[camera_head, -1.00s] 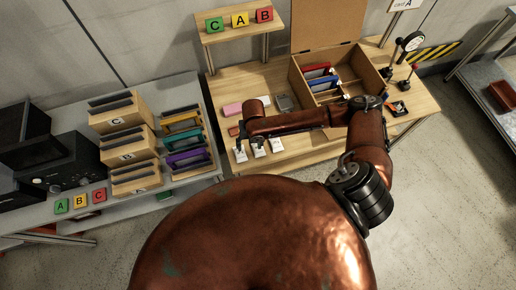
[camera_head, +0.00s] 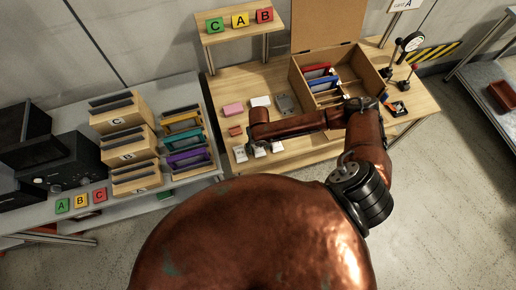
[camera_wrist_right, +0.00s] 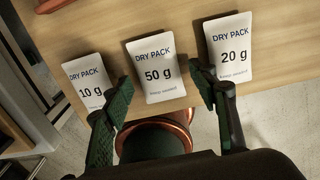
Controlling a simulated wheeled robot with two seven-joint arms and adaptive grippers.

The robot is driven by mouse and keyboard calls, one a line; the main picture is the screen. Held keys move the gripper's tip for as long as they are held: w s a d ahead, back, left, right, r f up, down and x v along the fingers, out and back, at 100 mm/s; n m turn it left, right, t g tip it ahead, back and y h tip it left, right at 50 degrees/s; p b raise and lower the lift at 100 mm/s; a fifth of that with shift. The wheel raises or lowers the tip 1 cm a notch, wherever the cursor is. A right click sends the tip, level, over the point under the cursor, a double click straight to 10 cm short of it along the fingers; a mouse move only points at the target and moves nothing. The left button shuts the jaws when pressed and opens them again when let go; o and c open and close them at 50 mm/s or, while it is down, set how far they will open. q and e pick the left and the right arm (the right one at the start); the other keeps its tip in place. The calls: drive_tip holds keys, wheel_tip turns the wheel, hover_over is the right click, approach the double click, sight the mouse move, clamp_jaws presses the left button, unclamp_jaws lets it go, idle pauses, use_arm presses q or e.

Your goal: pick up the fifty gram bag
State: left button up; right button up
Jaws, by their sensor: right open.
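The fifty gram bag (camera_wrist_right: 155,69) is a white pouch marked "DRY PACK 50 g". It lies between the ten gram bag (camera_wrist_right: 87,83) and the twenty gram bag (camera_wrist_right: 231,47) in the right wrist view. My right gripper (camera_wrist_right: 161,80) is open and empty, its two green-black fingers to either side of the fifty gram bag's image. I cannot tell the height gap. In the head view, the right gripper (camera_head: 260,143) hangs over the row of white bags at the table's front edge and partly hides the middle bag. My left gripper is not in view.
On the wooden table (camera_head: 300,160) are a pink block (camera_head: 233,109), a grey device (camera_head: 285,104) and an open cardboard box (camera_head: 349,66) with coloured folders. A grey table with lettered bins (camera_head: 131,152) stands at left.

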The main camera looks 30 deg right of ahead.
drive_tip(key=shift+c, duration=0.3)
drive_tip(key=c, duration=1)
